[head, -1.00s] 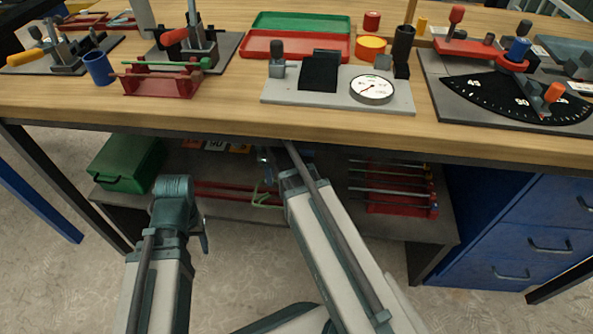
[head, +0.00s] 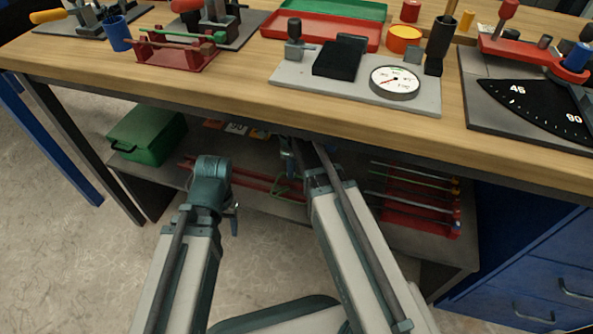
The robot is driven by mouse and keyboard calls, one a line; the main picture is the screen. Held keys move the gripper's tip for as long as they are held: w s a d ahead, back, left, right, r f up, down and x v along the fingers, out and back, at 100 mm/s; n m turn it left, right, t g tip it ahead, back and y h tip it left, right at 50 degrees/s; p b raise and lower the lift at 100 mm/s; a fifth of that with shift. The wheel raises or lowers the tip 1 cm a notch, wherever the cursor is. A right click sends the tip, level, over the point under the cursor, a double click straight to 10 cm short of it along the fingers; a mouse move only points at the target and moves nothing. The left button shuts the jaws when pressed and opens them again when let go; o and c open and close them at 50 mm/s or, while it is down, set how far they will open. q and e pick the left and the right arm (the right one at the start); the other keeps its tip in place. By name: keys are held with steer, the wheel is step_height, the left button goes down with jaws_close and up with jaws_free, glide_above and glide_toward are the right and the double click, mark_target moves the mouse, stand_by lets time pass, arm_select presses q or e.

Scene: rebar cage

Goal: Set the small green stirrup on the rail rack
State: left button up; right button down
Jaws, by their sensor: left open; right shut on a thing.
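The small green stirrup (head: 289,191) is a thin bent loop low under the bench, at the right end of long red rails (head: 246,179) on the lower shelf. These rails look like the rail rack. My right gripper (head: 291,164) is just above the stirrup, under the bench edge, and shut on it; its fingertips are small and partly hidden by my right wrist. I cannot tell whether the stirrup touches the rails. My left gripper (head: 235,218) is open and empty, pointing down in front of the shelf, left of the stirrup.
The bench top (head: 230,92) overhangs the lower shelf (head: 175,176). A green box (head: 148,135) stands at the shelf's left. A red rack with several bars (head: 415,200) is at its right. Blue drawers (head: 530,285) stand further right. Floor at left is clear.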

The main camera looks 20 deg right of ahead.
steer(key=shift+a+r, duration=0.1)
steer(key=shift+f, duration=0.25)
steer(key=c, duration=0.8)
jaws_free()
steer(key=shift+r, duration=0.1)
steer(key=shift+c, duration=0.2)
steer(key=shift+r, duration=0.15)
step_height(320, 180, up, 8)
steer(key=p, duration=0.7)
steer(key=shift+f+p, duration=0.2)
steer(key=shift+p, duration=0.1)
steer(key=shift+s+a+n, duration=0.15)
steer(key=shift+n, duration=0.15)
steer(key=s+a+n, duration=0.5)
steer(key=s+n, duration=0.2)
steer(key=n, duration=0.7)
steer(key=s+a+n+h, duration=0.1)
steer(key=s+a+n, duration=0.4)
steer(key=n, duration=0.9)
steer(key=shift+s, duration=0.95)
